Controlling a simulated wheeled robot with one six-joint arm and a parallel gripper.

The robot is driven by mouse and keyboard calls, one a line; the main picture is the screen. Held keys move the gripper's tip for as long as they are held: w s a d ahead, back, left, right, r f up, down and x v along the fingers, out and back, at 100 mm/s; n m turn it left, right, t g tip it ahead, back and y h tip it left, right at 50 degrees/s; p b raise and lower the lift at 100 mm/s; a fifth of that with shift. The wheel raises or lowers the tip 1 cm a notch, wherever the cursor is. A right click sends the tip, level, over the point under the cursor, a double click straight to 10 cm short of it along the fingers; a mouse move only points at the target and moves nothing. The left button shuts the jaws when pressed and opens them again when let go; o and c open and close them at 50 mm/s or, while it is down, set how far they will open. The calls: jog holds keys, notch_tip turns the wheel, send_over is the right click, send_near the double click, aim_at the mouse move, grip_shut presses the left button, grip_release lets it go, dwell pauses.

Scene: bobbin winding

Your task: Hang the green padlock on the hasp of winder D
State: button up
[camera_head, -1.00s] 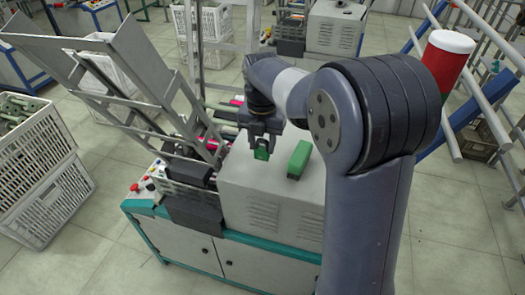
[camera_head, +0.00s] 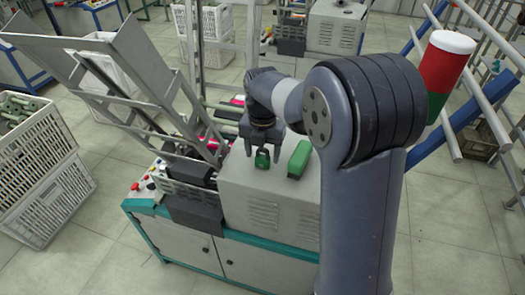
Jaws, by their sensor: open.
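The green padlock (camera_head: 262,159) is at the top left part of the grey machine cover, with its dark shackle upward. My gripper (camera_head: 262,150) is open right above the padlock, with its fingers to either side of the shackle area. I cannot tell whether the fingers touch it, or whether the padlock rests on the cover. The winder (camera_head: 265,205) under my arm has a grey vented cover on a teal-edged cabinet. No letter D is readable and I cannot make out a hasp.
A long green block (camera_head: 300,158) lies on the cover to the right of the padlock. A slanted metal rack (camera_head: 115,60) rises at the left. White crates (camera_head: 45,195) stand on the floor at far left. A red, white and green cylinder (camera_head: 448,70) is beside my arm.

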aim_at(263, 150)
notch_tip(263, 150, up, 12)
jog(key=shift+r, duration=0.2)
dwell(0.4)
jog(key=shift+f, duration=0.1)
notch_tip(263, 150, down, 13)
jog(key=shift+r, duration=0.15)
notch_tip(263, 150, up, 3)
jog(key=shift+f, duration=0.1)
jog(key=shift+r, duration=0.6)
jog(key=shift+f, duration=0.1)
